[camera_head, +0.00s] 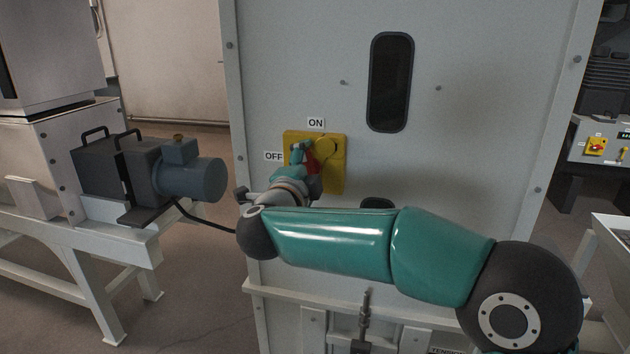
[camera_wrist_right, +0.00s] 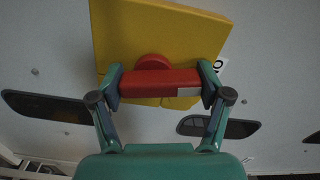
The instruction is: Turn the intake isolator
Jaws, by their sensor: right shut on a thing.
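The intake isolator is a yellow box (camera_head: 336,180) on the grey cabinet front, with an ON label (camera_head: 316,124) above it and an OFF label (camera_head: 273,156) at its left. Its red handle (camera_wrist_right: 160,84) lies across the yellow plate in the right wrist view. My right gripper (camera_wrist_right: 160,86) is shut on the red handle, one finger at each end. In the head view my right gripper (camera_head: 304,156) covers much of the box, so the handle's exact angle is hard to tell there. My left gripper is in neither view.
A blue-grey motor (camera_head: 190,172) on a white frame (camera_head: 100,245) stands left of the cabinet. A dark slot window (camera_head: 390,82) is above right of the isolator. A small panel with a red and yellow switch (camera_head: 597,147) is at the far right.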

